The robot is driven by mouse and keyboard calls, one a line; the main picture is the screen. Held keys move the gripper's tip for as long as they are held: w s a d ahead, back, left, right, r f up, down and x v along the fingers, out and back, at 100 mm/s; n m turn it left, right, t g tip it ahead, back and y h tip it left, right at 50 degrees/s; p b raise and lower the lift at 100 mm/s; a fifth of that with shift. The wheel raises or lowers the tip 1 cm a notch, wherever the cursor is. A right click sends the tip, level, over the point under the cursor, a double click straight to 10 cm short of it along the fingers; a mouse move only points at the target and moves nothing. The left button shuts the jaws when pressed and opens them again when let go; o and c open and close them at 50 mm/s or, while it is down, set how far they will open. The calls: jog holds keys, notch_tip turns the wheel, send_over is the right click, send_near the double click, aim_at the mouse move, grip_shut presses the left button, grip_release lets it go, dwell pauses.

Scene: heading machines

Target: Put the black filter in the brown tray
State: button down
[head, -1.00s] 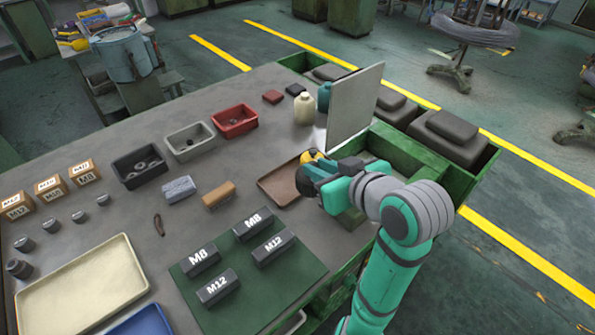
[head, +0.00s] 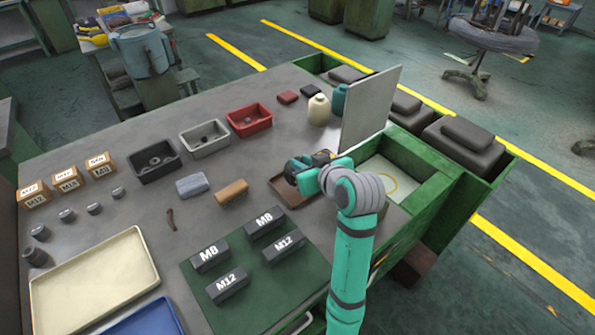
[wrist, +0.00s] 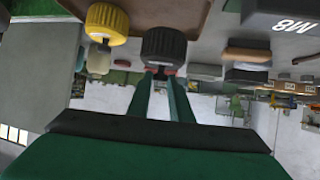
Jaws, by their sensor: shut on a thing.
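My gripper (wrist: 160,72) is shut on the black filter (wrist: 163,44), a dark ribbed round piece at the fingertips in the wrist view. In the head view my gripper (head: 308,166) is over the far part of the brown tray (head: 289,199), a shallow tray whose near part shows. Behind the filter, the brown tray (wrist: 198,14) also fills the top middle of the wrist view. I cannot tell whether the filter touches the tray. A yellow ribbed filter (wrist: 107,20) is beside the black one in the wrist view; it is hidden in the head view.
An upright grey panel (head: 370,110) stands just beyond my gripper, with a cream bottle (head: 318,110) near it. A tan brush-like block (head: 231,191) lies left of the tray. Labelled dark blocks (head: 265,222) lie on a green mat in front. A green-walled bin (head: 425,195) is on the right.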

jog(key=shift+w+a+f, duration=0.15)
jog(key=shift+w+f, duration=0.05)
jog(key=shift+f, duration=0.15)
jog(key=shift+w+f, duration=0.15)
jog(key=shift+f, duration=1.45)
jog(key=shift+f, duration=0.1)
jog(key=c, duration=1.6)
grip_release()
jog(key=v, duration=1.2)
